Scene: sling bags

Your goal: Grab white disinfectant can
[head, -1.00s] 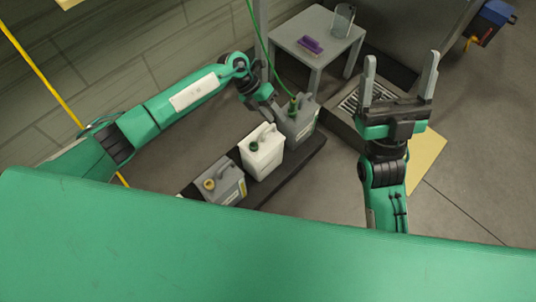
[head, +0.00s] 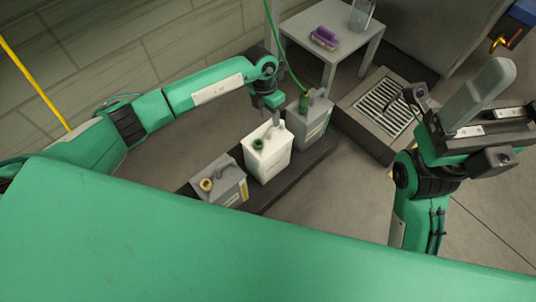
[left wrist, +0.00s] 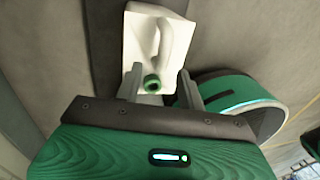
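The white disinfectant can (head: 268,159) stands upright on a dark low platform, between two grey cans. It has a moulded handle and a green cap. My left gripper (head: 273,102) is just above the white can in the head view. In the left wrist view, the left gripper (left wrist: 159,85) is open, with its two fingers apart and the green cap of the white can (left wrist: 140,45) showing between and beyond them. No grip on the can is visible. My right gripper (head: 480,95) is raised at the right, far from the cans. Only one of its fingers shows clearly.
One grey can (head: 220,184) with a yellow cap is left of the white can. Another grey can (head: 311,122) with a green hose is at its right. A small table (head: 345,52) bears a purple item. A floor drain (head: 385,108) lies right of the platform.

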